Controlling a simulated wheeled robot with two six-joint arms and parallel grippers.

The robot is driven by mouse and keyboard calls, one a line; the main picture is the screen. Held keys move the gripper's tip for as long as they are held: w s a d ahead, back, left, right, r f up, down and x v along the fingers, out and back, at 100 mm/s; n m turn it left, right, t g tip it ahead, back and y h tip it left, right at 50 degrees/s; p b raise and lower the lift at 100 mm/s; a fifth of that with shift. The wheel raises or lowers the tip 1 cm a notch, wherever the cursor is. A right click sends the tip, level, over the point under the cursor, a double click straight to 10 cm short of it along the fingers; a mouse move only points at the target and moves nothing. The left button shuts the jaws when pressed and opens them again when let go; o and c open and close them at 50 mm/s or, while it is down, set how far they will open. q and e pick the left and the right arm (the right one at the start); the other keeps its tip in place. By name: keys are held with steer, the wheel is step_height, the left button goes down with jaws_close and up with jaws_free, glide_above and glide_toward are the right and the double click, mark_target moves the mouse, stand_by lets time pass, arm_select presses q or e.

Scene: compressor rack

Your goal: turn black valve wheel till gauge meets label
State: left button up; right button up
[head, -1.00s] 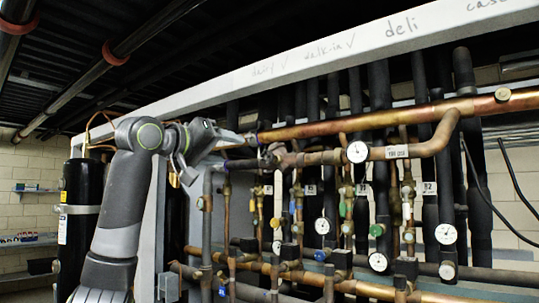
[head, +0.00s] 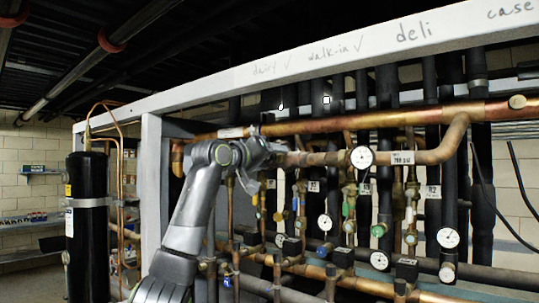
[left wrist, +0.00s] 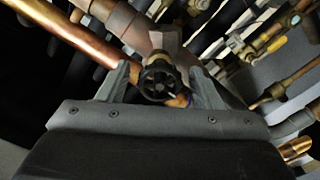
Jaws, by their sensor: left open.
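The black valve wheel (left wrist: 158,80) shows in the left wrist view, spoked and mounted on a brass-coloured valve body. My left gripper (left wrist: 160,84) is open, with one finger on each side of the wheel; I cannot tell whether they touch it. In the head view my left gripper (head: 274,152) is at the left end of a copper pipe and hides the wheel. A white round gauge (head: 361,157) sits on this pipe, its needle too small to read. A white label (head: 402,158) is on the pipe just right of the gauge.
A large copper pipe (head: 390,119) runs just above. Several other gauges, such as one at lower right (head: 448,238), and crowded valves and pipes lie below. A white frame beam (head: 300,66) crosses overhead. A black tank (head: 88,225) stands at left.

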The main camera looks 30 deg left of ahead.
arm_select(q)
steer(key=c, duration=1)
steer(key=shift+n, duration=0.3)
steer(key=shift+f+n+b, duration=0.1)
steer(key=shift+n+b, duration=0.6)
steer(key=shift+n, duration=0.2)
steer(key=n+b, duration=0.2)
steer(key=n, duration=0.2)
steer(key=shift+n, duration=0.5)
